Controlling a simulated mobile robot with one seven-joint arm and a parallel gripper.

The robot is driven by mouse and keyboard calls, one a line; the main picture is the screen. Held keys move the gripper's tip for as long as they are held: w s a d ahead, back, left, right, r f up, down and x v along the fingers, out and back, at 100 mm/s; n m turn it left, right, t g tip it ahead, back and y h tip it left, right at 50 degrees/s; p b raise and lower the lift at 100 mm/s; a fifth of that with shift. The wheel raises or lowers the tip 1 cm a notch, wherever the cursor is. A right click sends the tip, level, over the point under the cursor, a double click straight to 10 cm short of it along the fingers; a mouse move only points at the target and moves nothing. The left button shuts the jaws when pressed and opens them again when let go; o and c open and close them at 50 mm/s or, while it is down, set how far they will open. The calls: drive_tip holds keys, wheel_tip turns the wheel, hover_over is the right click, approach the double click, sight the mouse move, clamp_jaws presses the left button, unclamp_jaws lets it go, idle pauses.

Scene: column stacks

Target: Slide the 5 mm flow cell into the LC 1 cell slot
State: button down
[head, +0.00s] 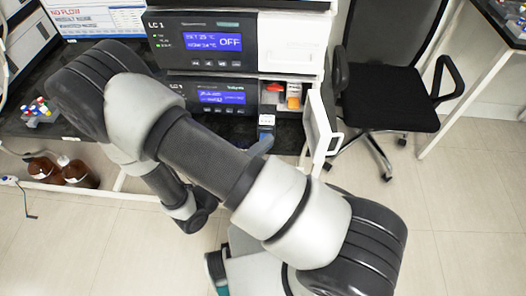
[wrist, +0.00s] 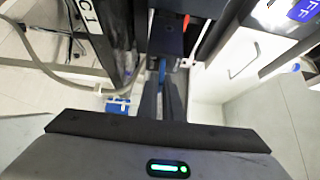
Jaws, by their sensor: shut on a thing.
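The LC 1 stack (head: 240,55) stands at the top of the head view, with a white door (head: 319,128) swung open at its lower right. In the wrist view my gripper (wrist: 162,84) is shut on a narrow piece with a blue strip showing between the fingers; I take it to be the flow cell (wrist: 162,70). A dark block lies just beyond the fingertips; I cannot tell whether it belongs to the cell. The cell slot's opening and the cell's 5 mm marking cannot be made out.
An orange piece (head: 294,97) sits in the open bay beside the door. An office chair (head: 385,95) stands to the right. Brown bottles (head: 75,172) stand at lower left. In the wrist view a white cabinet (wrist: 240,65) is close on the right.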

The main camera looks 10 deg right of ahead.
sight(266, 119)
drive_tip(key=shift+w+d+b, duration=0.3)
drive_tip(key=shift+w+d, duration=0.25)
drive_tip(key=shift+w, duration=1)
drive_tip(key=shift+w+d+b, duration=0.25)
drive_tip(key=shift+w+d, duration=0.25)
drive_tip(key=shift+w, duration=1.1)
drive_tip(key=shift+w+d+b, duration=0.3)
drive_tip(key=shift+w+d, duration=0.25)
drive_tip(key=shift+w, duration=1)
drive_tip(key=shift+f, duration=0.1)
drive_tip(key=c, duration=1.8)
unclamp_jaws()
drive_tip(key=shift+c, duration=0.2)
drive_tip(key=p+v, duration=0.1)
drive_tip(key=v, duration=1.6)
drive_tip(key=shift+s+a, duration=0.2)
